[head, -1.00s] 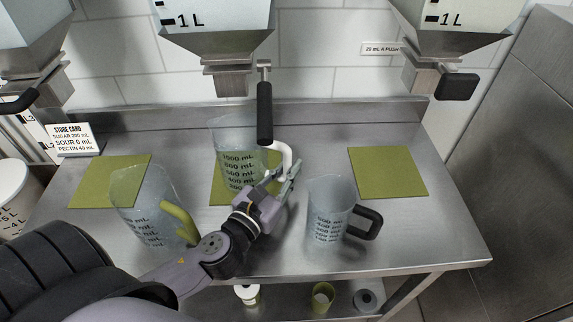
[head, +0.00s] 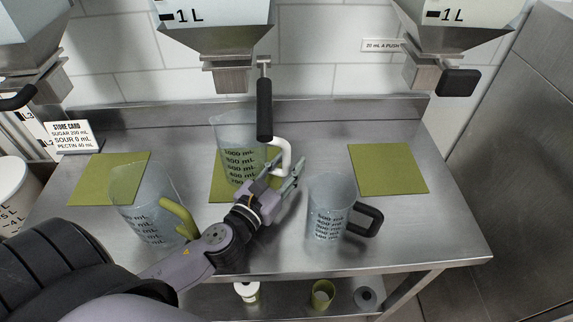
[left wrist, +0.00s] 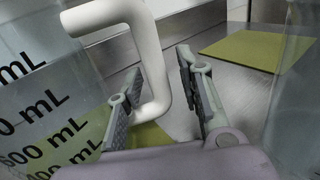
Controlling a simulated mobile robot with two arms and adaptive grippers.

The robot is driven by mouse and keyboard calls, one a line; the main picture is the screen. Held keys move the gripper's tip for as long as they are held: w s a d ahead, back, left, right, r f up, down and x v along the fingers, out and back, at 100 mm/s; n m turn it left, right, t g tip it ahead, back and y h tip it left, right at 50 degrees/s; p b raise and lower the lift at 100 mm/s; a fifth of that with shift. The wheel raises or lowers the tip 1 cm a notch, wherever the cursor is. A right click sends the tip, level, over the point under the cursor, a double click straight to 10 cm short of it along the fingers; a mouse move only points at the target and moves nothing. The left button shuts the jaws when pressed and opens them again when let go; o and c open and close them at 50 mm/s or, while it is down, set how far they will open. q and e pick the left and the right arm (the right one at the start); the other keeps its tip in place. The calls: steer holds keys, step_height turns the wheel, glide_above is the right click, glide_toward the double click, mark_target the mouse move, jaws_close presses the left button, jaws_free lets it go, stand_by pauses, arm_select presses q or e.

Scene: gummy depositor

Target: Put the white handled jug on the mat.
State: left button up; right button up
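The white handled jug (head: 236,150) stands upright on the middle green mat (head: 219,187), under the middle dispenser. Its white handle (head: 285,160) points right; it also shows in the left wrist view (left wrist: 152,62). My left gripper (head: 293,178) is open beside the lower end of the handle. In the left wrist view its two fingers (left wrist: 164,92) are spread apart, with the handle close to the left finger; I cannot tell whether they touch. My right gripper is not in view.
A green-handled jug (head: 146,208) stands at the left, overlapping the left mat (head: 100,192) in view. A black-handled jug (head: 328,207) stands close right of my gripper. The right mat (head: 388,170) is empty. A black lever (head: 264,108) hangs above the white handle.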

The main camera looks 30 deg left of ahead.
arm_select(q)
steer(key=shift+r, duration=0.1)
steer(key=shift+s, duration=0.15)
steer(key=s+b, duration=0.1)
steer(key=s, duration=0.2)
steer(key=s+b, duration=0.1)
steer(key=s, duration=0.2)
steer(key=s+b, duration=0.1)
steer(key=s, duration=0.2)
steer(key=shift+s+a, duration=0.25)
steer(key=shift+s, duration=1.05)
steer(key=shift+r, duration=0.1)
